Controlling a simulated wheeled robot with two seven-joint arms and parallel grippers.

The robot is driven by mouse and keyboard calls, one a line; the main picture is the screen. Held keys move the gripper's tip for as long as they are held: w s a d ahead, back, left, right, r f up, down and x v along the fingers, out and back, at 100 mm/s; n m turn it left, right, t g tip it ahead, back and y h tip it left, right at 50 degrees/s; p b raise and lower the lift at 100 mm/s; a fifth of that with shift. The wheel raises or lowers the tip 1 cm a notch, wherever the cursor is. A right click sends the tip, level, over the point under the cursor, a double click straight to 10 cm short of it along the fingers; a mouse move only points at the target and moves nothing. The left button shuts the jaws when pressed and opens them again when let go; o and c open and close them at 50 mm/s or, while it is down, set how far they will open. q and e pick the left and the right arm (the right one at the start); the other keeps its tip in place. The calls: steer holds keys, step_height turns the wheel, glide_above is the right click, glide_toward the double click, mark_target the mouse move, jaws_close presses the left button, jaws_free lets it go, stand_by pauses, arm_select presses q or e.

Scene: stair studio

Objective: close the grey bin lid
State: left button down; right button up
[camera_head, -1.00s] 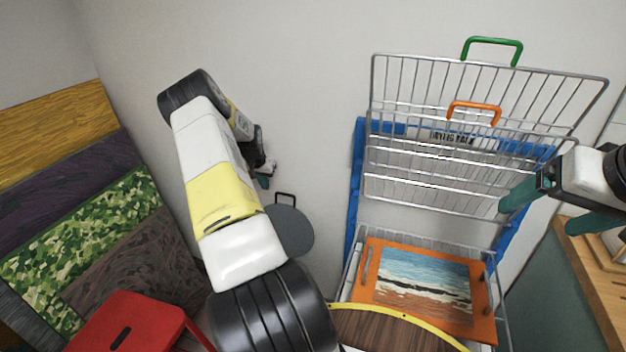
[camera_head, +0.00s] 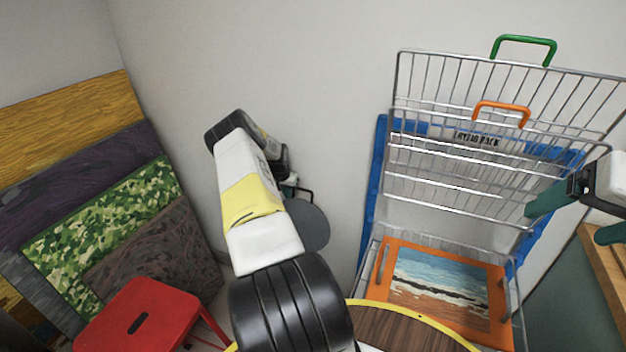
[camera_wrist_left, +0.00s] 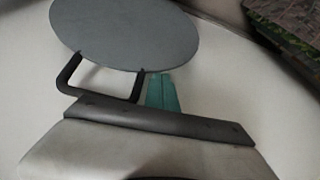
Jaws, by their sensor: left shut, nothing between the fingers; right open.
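The grey bin lid (camera_head: 312,228) is a round disc with a black loop handle (camera_head: 304,192), by the wall behind my left arm. My arm covers its left part. In the left wrist view the lid (camera_wrist_left: 125,35) fills the upper left, and its handle (camera_wrist_left: 70,78) points toward me. My left gripper (camera_head: 291,182) is shut and empty, right beside the handle; its teal fingertips also show in the left wrist view (camera_wrist_left: 162,93), just right of the handle. Whether they touch it I cannot tell. The bin's body is not clearly visible. My right gripper (camera_head: 572,216) is open and empty.
A wire drying rack (camera_head: 470,150) with a blue frame (camera_head: 371,195) stands right of the lid, holding an orange-framed painting (camera_head: 497,295). A round wooden top (camera_head: 400,328) with a yellow rim is in front. A red stool (camera_head: 140,310) and leaning panels (camera_head: 110,215) are at left.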

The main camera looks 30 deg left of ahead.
arm_select(q)
steer(key=shift+s, duration=0.1)
steer(key=shift+s+r+t, duration=0.15)
steer(key=shift+s+t, duration=0.15)
steer(key=shift+s, duration=0.25)
steer(key=s+d+f+t, duration=0.25)
steer(key=s+t, duration=0.45)
steer(key=s, duration=1)
steer(key=s+f, duration=1.1)
steer(key=f, duration=0.2)
steer(key=shift+s+d+f+y, duration=0.15)
steer(key=shift+s+d+y, duration=0.05)
steer(key=shift+d+y, duration=0.25)
